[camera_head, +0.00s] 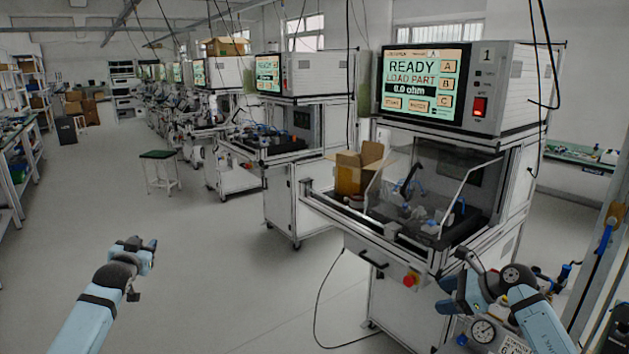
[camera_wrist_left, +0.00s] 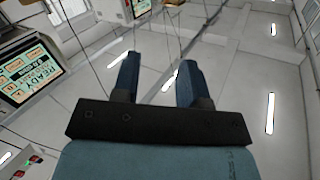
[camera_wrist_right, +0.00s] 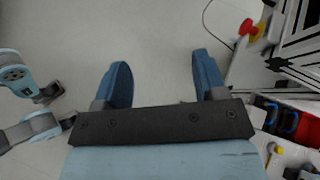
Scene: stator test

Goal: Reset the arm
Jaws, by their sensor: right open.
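My left gripper (camera_head: 146,252) is over open floor at the left of the head view. In the left wrist view its two blue fingers (camera_wrist_left: 158,78) stand apart with nothing between them, and the camera faces the ceiling. My right gripper (camera_head: 452,294) is at the lower right of the head view, in front of the nearest test station (camera_head: 400,290). In the right wrist view its blue fingers (camera_wrist_right: 163,78) are wide apart and empty, with bare floor beyond them.
The nearest station's screen (camera_head: 422,84) reads READY, LOAD PART. A cardboard box (camera_head: 352,174) stands on its left side, and a red button (camera_head: 411,279) is on its front. More stations line up behind. The floor (camera_head: 230,270) between is clear.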

